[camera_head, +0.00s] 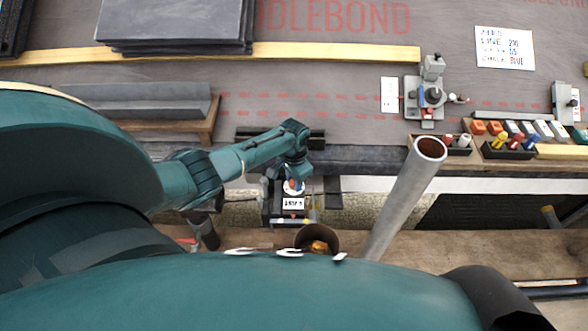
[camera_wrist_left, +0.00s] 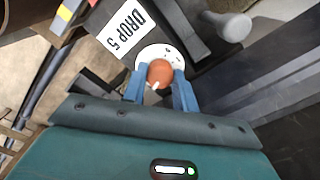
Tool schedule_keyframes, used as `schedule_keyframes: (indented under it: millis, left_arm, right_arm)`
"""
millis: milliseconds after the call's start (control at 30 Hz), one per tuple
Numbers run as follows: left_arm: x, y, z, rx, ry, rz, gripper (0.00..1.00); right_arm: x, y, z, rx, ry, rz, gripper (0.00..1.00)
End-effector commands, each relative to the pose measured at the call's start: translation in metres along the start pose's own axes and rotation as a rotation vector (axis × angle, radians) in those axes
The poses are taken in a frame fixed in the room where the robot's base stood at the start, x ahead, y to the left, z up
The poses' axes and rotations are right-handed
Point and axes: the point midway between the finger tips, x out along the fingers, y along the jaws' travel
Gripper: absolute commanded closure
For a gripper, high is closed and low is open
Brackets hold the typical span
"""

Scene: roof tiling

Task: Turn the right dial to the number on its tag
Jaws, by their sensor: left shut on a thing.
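My left gripper (camera_head: 295,180) reaches down to a dark device at the front edge of the roof. In the left wrist view its two blue fingers (camera_wrist_left: 159,82) are shut on the orange-red knob (camera_wrist_left: 160,70) of a round white dial (camera_wrist_left: 150,51). A small white pointer shows on the knob's near side. The dial's marks are dark dots, too small to read. The white tag (camera_wrist_left: 126,29) beside the dial reads "DROP 5"; it also shows in the head view (camera_head: 292,203). My right gripper is not in view.
A grey pipe (camera_head: 398,205) stands right of the device, and a round brown container (camera_head: 317,238) sits just in front. A grey fixture (camera_head: 432,95), a note (camera_head: 505,48) and trays of coloured pieces (camera_head: 510,150) lie on the roof at right. Dark slabs (camera_head: 175,22) lie upper left.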

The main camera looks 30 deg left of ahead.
Motion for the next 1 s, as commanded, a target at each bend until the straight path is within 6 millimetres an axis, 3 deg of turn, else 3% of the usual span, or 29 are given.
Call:
schedule_keyframes:
  millis: [400,967,1000]
  left_arm:
    - [-0.0002,0.0003,-0.0008,0.186,0.002,0.0,0.94]
    - [-0.0002,0.0002,-0.0008,0.21,0.003,0.0,0.94]
    - [-0.0002,0.0002,-0.0008,0.21,0.002,0.0,0.68]
  right_arm:
    - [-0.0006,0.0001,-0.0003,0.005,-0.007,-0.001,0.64]
    - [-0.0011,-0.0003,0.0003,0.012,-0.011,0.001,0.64]
    - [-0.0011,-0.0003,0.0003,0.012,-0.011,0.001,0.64]
